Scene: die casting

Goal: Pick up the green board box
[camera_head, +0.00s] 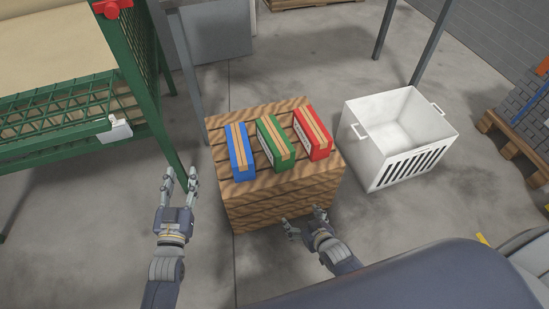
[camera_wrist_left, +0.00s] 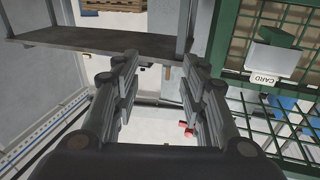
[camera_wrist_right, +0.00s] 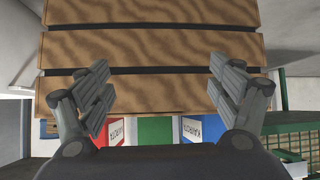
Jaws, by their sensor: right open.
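The green board box (camera_head: 275,143) lies on top of a wooden crate (camera_head: 283,193), between a blue box (camera_head: 240,152) and a red box (camera_head: 313,134). In the right wrist view the green box (camera_wrist_right: 156,131) shows beyond the crate's slatted side, partly cut off by my gripper body. My right gripper (camera_head: 305,215) is open and empty at the crate's near side, below its top. My left gripper (camera_head: 180,178) is open and empty, left of the crate; its spread fingers also show in the left wrist view (camera_wrist_left: 160,85).
A white slotted bin (camera_head: 395,138) stands on the floor right of the crate. A green mesh rack (camera_head: 75,125) stands at the left, its post close to my left gripper. A pallet of grey blocks (camera_head: 525,115) is at the far right. Floor between is clear.

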